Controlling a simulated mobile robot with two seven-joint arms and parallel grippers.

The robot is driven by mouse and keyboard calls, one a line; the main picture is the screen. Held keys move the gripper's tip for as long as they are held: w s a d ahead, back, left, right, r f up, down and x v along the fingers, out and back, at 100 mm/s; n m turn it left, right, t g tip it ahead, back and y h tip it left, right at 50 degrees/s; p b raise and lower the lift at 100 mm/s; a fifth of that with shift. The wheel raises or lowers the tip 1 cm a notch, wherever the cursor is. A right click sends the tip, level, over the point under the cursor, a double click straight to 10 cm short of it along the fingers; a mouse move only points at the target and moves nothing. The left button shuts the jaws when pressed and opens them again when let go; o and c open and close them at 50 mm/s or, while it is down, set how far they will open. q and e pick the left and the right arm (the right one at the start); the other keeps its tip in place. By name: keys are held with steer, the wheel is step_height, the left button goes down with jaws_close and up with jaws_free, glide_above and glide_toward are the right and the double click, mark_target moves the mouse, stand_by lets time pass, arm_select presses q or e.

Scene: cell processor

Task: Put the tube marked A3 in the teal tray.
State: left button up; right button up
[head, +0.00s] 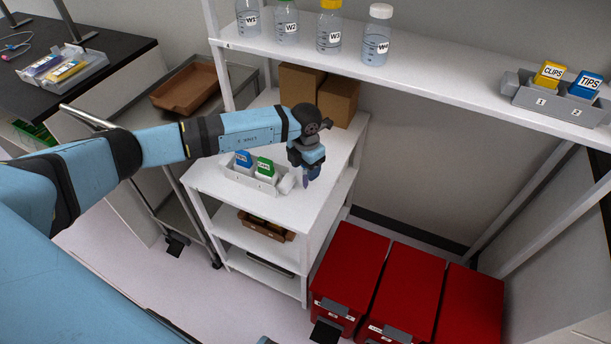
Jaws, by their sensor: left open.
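My left arm reaches in from the left, and my left gripper (311,175) points down over the right part of the small white table (318,195). It is open, just right of a light grey holder (240,178) with a blue box and a green box. The space between its fingers is too small to make out. I cannot make out a tube marked A3 or a teal tray in this view. My right gripper is not in view.
Cardboard boxes (300,82) stand at the table's back. A shelf (430,82) above carries labelled bottles (329,30) and a grey holder (525,95) with CLIPS and TIPS boxes. Red bins (405,290) stand on the floor at right. A brown tray (185,90) lies on a cart.

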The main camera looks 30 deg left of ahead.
arm_select(q)
steer(key=shift+f, duration=0.3)
steer(key=c, duration=1)
jaws_close()
